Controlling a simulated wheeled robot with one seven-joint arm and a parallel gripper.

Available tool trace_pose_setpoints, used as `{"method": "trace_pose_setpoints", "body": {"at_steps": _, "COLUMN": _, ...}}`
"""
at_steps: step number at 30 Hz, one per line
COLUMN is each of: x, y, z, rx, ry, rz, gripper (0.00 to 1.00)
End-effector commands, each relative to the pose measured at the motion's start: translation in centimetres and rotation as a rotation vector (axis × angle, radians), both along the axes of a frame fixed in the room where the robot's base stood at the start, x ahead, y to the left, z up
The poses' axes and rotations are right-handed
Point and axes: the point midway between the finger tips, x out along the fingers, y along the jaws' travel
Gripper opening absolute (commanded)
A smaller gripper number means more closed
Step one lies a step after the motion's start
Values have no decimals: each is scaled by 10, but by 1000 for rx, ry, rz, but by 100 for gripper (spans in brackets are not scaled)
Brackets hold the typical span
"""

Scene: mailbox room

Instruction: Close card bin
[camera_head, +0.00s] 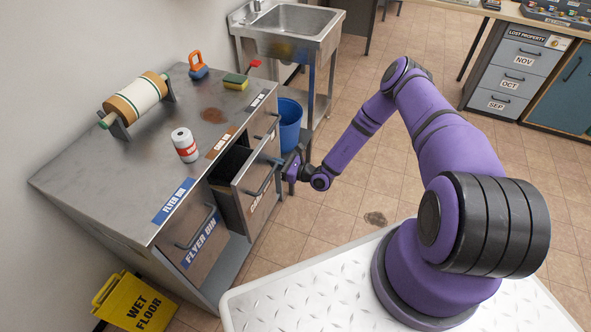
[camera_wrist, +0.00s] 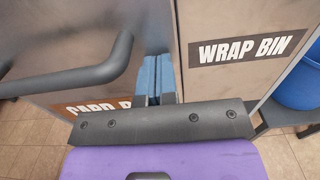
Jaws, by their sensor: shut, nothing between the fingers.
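The card bin (camera_head: 237,197) is a grey drawer in the middle of the cabinet front, pulled partly out with its dark inside showing. Its front has a dark bar handle (camera_wrist: 90,68), and its label is partly hidden behind my gripper in the wrist view. My gripper (camera_head: 285,162) is shut and empty, at the right end of the card bin's front. Its blue fingertips (camera_wrist: 155,78) reach toward the edge between the card bin and the wrap bin (camera_wrist: 250,48). I cannot tell whether they touch the front.
The flyer bin (camera_head: 192,238) is left of the card bin. A blue bucket (camera_head: 289,124) stands beyond the cabinet, under the sink (camera_head: 290,25). A can (camera_head: 185,145), paper roll (camera_head: 137,98) and sponge (camera_head: 235,81) sit on top. A yellow wet floor sign (camera_head: 137,303) stands lower left.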

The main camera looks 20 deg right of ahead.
Motion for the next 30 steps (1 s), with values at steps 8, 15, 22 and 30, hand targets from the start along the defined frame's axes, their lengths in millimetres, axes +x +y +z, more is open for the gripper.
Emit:
{"method": "trace_pose_setpoints", "body": {"at_steps": 8, "x": 45, "y": 46, "z": 0, "rx": -1, "ry": -2, "rz": 1, "gripper": 0}}
{"method": "trace_pose_setpoints", "body": {"at_steps": 15, "x": 67, "y": 67, "z": 0, "rx": 0, "ry": -1, "rz": 0, "gripper": 0}}
{"method": "trace_pose_setpoints", "body": {"at_steps": 22, "x": 75, "y": 75, "z": 0, "rx": -1, "ry": -1, "rz": 0, "gripper": 0}}
{"method": "trace_pose_setpoints", "body": {"at_steps": 30, "x": 77, "y": 77, "z": 2, "rx": 0, "ry": -3, "rz": 0, "gripper": 0}}
